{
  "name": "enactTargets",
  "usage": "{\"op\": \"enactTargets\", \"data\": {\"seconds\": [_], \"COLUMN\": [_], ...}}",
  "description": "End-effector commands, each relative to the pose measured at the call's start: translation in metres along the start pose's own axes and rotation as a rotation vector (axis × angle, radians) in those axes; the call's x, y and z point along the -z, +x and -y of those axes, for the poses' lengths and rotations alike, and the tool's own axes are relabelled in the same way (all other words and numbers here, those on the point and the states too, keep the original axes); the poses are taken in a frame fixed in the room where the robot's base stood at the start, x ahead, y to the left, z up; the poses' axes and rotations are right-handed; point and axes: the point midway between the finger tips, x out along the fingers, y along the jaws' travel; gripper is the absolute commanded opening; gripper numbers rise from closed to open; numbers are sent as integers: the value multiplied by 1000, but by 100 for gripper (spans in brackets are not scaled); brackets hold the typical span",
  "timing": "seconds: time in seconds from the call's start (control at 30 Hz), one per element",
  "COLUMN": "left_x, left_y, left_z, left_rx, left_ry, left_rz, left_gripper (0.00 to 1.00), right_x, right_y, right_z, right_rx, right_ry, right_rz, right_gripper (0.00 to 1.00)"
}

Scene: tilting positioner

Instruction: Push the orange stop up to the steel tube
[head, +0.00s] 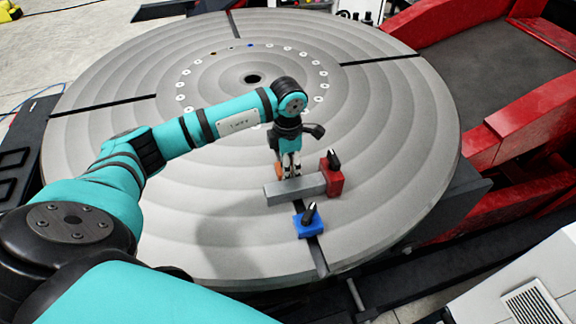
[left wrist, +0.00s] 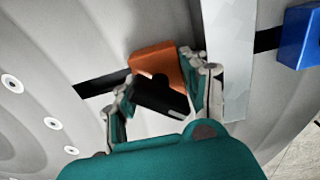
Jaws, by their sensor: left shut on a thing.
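The orange stop (left wrist: 153,57) sits at the slot of the round table, with a black part on its near side. In the head view the orange stop (head: 279,171) is mostly hidden by my gripper. The steel tube (head: 296,190) lies across the slot; it also shows in the left wrist view (left wrist: 228,60). A narrow gap shows between stop and tube, with one finger near it. My left gripper (left wrist: 162,92) is shut on the orange stop, its fingers on either side; in the head view the gripper (head: 289,168) is just behind the tube.
A red block (head: 332,182) with a black knob stands at the tube's right end. A blue stop (head: 308,226) with a black knob sits on the slot in front of the tube. The round grooved table (head: 130,200) is otherwise mostly clear. Red framework (head: 510,130) stands at the right.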

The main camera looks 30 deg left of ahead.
Motion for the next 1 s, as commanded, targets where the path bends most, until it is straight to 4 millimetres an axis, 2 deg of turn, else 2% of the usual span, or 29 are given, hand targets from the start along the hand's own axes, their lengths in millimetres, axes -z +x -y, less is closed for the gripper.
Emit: {"op": "enactTargets", "data": {"seconds": [0.47, 0.73, 1.0], "left_x": [0, 0, 0], "left_y": [-1, -1, 0], "left_z": [-1, 6, 2], "left_rx": [-2, -2, -1], "left_ry": [-1, 0, 0], "left_rz": [1, 1, 1], "left_gripper": [0, 0, 0], "right_x": [0, 0, 0], "right_y": [0, -2, 3], "right_z": [0, 0, 1], "right_rx": [0, 0, 1], "right_ry": [1, 1, 1], "right_rz": [1, 1, 0], "right_gripper": [40, 40, 40]}}
